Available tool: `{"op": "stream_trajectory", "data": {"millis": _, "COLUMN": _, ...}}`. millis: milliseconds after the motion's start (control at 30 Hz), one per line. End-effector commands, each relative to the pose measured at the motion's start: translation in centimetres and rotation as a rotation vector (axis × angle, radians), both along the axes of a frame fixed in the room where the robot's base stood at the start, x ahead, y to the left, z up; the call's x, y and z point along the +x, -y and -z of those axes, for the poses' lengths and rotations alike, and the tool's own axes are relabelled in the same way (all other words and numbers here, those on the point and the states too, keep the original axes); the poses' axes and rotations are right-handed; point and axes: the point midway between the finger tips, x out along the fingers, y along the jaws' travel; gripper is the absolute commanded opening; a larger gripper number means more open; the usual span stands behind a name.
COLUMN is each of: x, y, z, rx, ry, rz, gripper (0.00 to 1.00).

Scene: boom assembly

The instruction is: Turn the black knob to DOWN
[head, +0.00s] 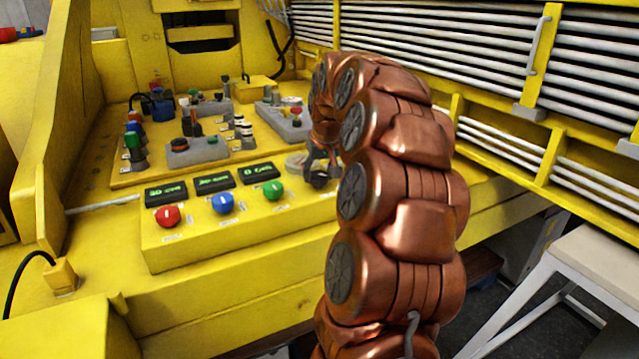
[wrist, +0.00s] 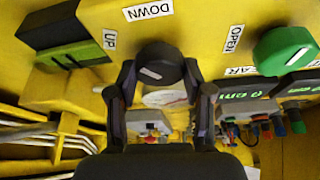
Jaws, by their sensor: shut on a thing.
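The black knob (wrist: 158,66) is on the yellow panel, with a short slanted white mark on its face. I cannot tell for sure which label the mark points to. My gripper (wrist: 160,84) is shut on the knob, one finger on each side. In the head view my gripper (head: 320,176) is at the right end of the front control box, partly behind my arm; the black knob (head: 320,183) shows small between the fingers.
A green knob (wrist: 285,50) with an OPEN label (wrist: 234,38) is close by on the right in the wrist view. In the head view, the blue knob (head: 223,203) and red knob (head: 167,216) stand farther left, below small displays. Levers and buttons fill the panel behind.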

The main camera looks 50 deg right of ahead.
Motion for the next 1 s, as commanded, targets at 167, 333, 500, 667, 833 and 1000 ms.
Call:
{"op": "stream_trajectory", "data": {"millis": 167, "x": 0.03, "y": 0.05, "z": 0.64, "rx": -0.004, "ry": -0.001, "rz": 0.168, "gripper": 0.16}}
{"op": "stream_trajectory", "data": {"millis": 333, "x": 0.10, "y": -0.02, "z": 0.42, "rx": -0.005, "ry": 0.000, "rz": 0.320, "gripper": 0.16}}
{"op": "stream_trajectory", "data": {"millis": 500, "x": 0.13, "y": -0.09, "z": 0.37, "rx": -0.002, "ry": -0.001, "rz": 0.450, "gripper": 0.16}}
{"op": "stream_trajectory", "data": {"millis": 667, "x": 0.22, "y": -0.10, "z": 0.27, "rx": -0.001, "ry": 0.001, "rz": 0.543, "gripper": 0.16}}
{"op": "stream_trajectory", "data": {"millis": 833, "x": 0.23, "y": -0.13, "z": 0.19, "rx": -0.001, "ry": -0.002, "rz": 0.606, "gripper": 0.16}}
{"op": "stream_trajectory", "data": {"millis": 1000, "x": 0.17, "y": -0.15, "z": 0.21, "rx": 0.001, "ry": -0.004, "rz": 0.639, "gripper": 0.16}}
